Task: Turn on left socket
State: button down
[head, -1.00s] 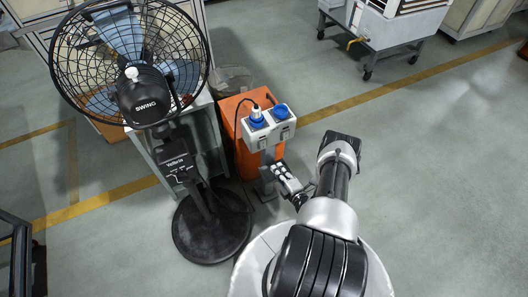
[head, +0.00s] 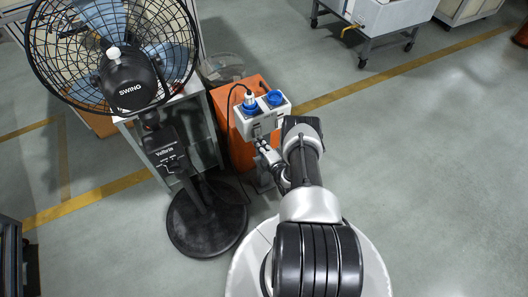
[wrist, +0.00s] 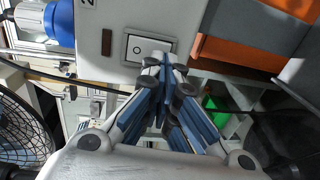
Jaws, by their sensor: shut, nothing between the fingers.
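The white socket box (head: 262,120) has two blue sockets on top. A plug with a dark cable sits in the left socket (head: 249,105); the right socket (head: 275,98) looks empty. In the wrist view, a white rocker switch (wrist: 140,47) with a circle mark shows on the grey box face (wrist: 100,62), near a blue socket (wrist: 60,22). My gripper (head: 264,146) is shut and empty in front of the box. In the wrist view its fingertips (wrist: 165,62) overlap the switch's lower right corner; I cannot tell whether they touch it.
A black stand fan (head: 125,75) with a round base (head: 207,225) stands left of the box. An orange cabinet (head: 240,150) is behind and beside the box. A wheeled grey cart (head: 385,35) stands at the back. The floor to the right is clear.

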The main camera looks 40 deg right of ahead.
jog(key=shift+w, duration=0.4)
jog(key=shift+d, duration=0.1)
jog(key=shift+f, duration=0.1)
jog(key=shift+w+d+f+b, duration=0.1)
jog(key=shift+w+f+b, duration=0.35)
jog(key=shift+b, duration=0.25)
jog(key=shift+w+r, duration=0.1)
jog(key=shift+w, duration=0.05)
jog(key=shift+r, duration=0.1)
